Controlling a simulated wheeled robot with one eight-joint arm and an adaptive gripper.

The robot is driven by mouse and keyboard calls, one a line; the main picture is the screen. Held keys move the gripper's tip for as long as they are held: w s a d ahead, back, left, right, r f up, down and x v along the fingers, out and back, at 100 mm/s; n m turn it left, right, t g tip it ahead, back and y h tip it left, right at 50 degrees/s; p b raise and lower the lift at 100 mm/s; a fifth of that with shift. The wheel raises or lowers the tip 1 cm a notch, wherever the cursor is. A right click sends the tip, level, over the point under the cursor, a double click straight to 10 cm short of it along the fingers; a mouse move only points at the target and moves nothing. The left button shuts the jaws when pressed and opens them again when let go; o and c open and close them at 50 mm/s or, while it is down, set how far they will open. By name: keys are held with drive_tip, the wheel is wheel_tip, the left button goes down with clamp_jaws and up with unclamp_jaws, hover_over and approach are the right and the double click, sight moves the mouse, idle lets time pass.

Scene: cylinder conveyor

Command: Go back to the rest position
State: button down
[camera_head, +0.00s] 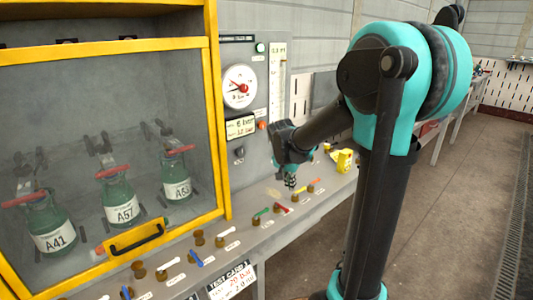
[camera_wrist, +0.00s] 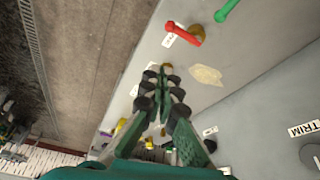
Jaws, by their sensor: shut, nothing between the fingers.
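My gripper (camera_head: 290,182) hangs over the bench (camera_head: 245,255) in the head view, pointing down near the coloured valve handles. In the wrist view my gripper (camera_wrist: 163,77) shows its two fingers drawn together at the tips, with nothing between them. A red valve handle (camera_wrist: 185,34) and a green valve handle (camera_wrist: 227,10) lie beyond the fingertips in the wrist view. The same red handle (camera_head: 281,207) and green handle (camera_head: 261,212) are just below my gripper in the head view. I cannot tell the exact height of the fingertips above the bench.
A yellow-framed cabinet (camera_head: 213,110) with green bottles labelled A41, A57 and A63 stands at the left. A pressure gauge (camera_head: 239,87) is on the panel behind the bench. A yellow object (camera_head: 343,160) is on the bench right of my gripper. The floor (camera_head: 455,210) at right is clear.

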drive_tip(key=s+d+f+n+y, duration=0.1)
drive_tip(key=s+f+n, duration=0.2)
drive_tip(key=s, duration=0.8)
drive_tip(key=s+d+f+n+t+y, duration=0.1)
drive_tip(key=s+f+n, duration=0.3)
drive_tip(key=s, duration=0.7)
wheel_tip(320, 180, down, 2)
drive_tip(key=shift+s+d+f, duration=0.1)
drive_tip(key=shift+s+d, duration=0.1)
drive_tip(key=shift+d, duration=0.1)
